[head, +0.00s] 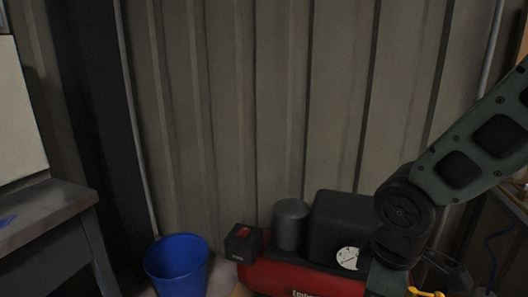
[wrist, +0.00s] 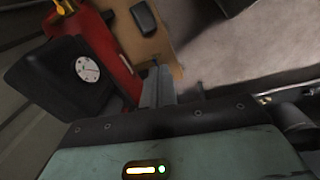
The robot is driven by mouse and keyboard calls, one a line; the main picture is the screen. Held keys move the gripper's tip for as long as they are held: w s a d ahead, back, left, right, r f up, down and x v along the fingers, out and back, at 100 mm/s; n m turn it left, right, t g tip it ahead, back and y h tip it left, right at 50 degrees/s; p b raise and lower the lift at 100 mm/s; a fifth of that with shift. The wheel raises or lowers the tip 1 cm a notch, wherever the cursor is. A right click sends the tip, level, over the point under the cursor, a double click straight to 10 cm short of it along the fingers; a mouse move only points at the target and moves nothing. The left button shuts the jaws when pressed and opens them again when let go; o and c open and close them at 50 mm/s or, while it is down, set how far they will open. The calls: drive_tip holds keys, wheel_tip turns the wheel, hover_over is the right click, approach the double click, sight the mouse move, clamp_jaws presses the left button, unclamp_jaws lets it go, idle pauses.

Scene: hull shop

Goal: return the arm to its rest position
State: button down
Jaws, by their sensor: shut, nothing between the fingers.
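My arm (head: 470,155) comes in from the right edge of the head view and bends down at a dark round joint in front of the red compressor (head: 305,277). The lower end of the arm runs out of the bottom of that view, so the fingers do not show there. In the wrist view my gripper (wrist: 160,78) is shut and empty, its grey fingers pointing away from the camera. The compressor's red tank (wrist: 108,50) and its black housing with a white dial (wrist: 87,68) are to the left of the fingers.
A blue bucket (head: 178,268) stands left of the compressor, and a grey bench (head: 50,222) is at the left edge. A ribbed metal wall (head: 250,110) closes off the back. In the wrist view a brown board (wrist: 150,48) lies beside the tank, with bare grey floor (wrist: 235,60) to the right.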

drive_tip(key=s+a+r+m+g+y, duration=0.1)
drive_tip(key=s+a+r+m, duration=0.15)
drive_tip(key=s, duration=0.35)
drive_tip(key=s+a+r+m, duration=0.2)
drive_tip(key=s+a, duration=0.1)
drive_tip(key=s, duration=0.3)
wheel_tip(320, 180, up, 13)
drive_tip(key=p, duration=1.4)
drive_tip(key=shift+w+d, duration=0.15)
